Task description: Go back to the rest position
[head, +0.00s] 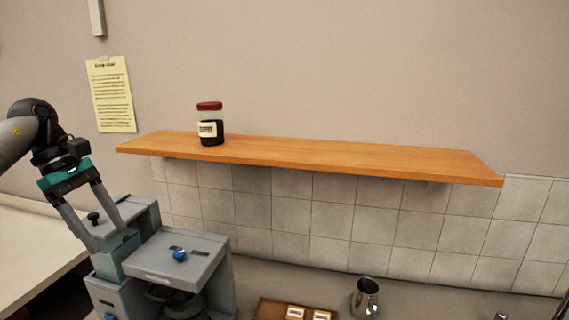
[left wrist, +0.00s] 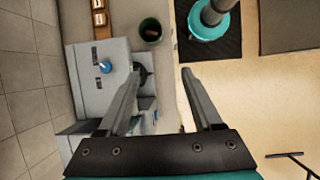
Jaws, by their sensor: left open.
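My left gripper (head: 105,236) comes in from the left in the head view, pointing down over the left side of a grey machine. Its two fingers are spread with nothing between them. The left wrist view also shows the open gripper (left wrist: 162,76), with the grey machine below and to the left of the fingers. I cannot tell whether a finger touches the machine. My right gripper is not seen in the head view.
The grey machine (head: 180,258) has a blue knob on top. A coffee jar (head: 209,128) stands on a wooden shelf (head: 330,156). A metal jug (head: 366,298) and a wooden tray (head: 267,311) are lower down. A pale table (head: 30,245) is at left.

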